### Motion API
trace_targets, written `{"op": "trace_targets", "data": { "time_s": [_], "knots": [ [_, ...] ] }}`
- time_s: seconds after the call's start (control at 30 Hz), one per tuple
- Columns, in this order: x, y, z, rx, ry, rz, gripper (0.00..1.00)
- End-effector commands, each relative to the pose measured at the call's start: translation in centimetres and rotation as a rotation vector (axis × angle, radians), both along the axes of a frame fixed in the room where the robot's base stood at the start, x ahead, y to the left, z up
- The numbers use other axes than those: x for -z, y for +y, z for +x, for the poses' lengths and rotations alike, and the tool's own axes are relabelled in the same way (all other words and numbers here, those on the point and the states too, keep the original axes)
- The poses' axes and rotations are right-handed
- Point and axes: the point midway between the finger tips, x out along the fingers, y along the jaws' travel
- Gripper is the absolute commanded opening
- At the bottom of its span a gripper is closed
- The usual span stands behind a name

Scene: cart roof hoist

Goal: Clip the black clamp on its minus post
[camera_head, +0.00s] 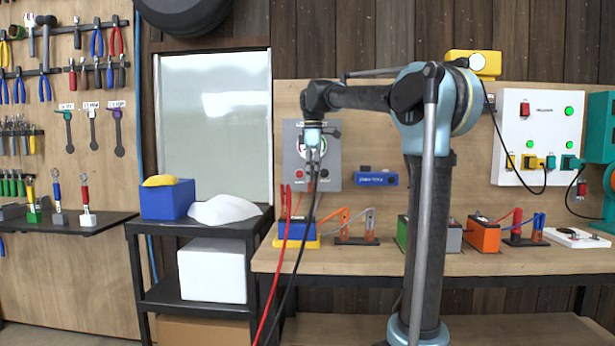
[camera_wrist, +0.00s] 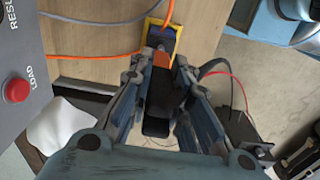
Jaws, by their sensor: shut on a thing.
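My gripper (camera_head: 313,152) is shut on the black clamp, which shows between my fingers in the wrist view (camera_wrist: 160,100). The clamp's orange tip points at the blue battery in its yellow tray (camera_wrist: 176,38). In the head view the battery (camera_head: 296,227) stands at the left end of the bench, below my gripper. A red clamp (camera_head: 287,197) stands upright at its left side, with a red cable hanging from it. A black cable hangs from my gripper. The minus post is hidden, and I cannot tell whether the clamp touches it.
A grey panel with a red LOAD button (camera_wrist: 16,90) is close to my gripper. An orange-clamp stand (camera_head: 356,240) is right of the battery. An orange battery (camera_head: 482,236) is farther right. A black cart (camera_head: 212,233) stands left of the bench (camera_head: 350,262).

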Motion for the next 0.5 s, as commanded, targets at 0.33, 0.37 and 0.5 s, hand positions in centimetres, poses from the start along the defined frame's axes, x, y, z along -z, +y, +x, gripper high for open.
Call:
{"op": "trace_targets", "data": {
  "time_s": [0.33, 0.37, 0.5],
  "knots": [
    [0.0, 2.2, -0.6, -0.032, 0.0, 0.0, 0.0],
    [0.0, 2.2, -0.6, -0.032, 0.0, 0.0, 0.0],
    [0.4, 1.9, -0.6, -0.031, 0.0, 0.001, 0.0]
  ]
}}
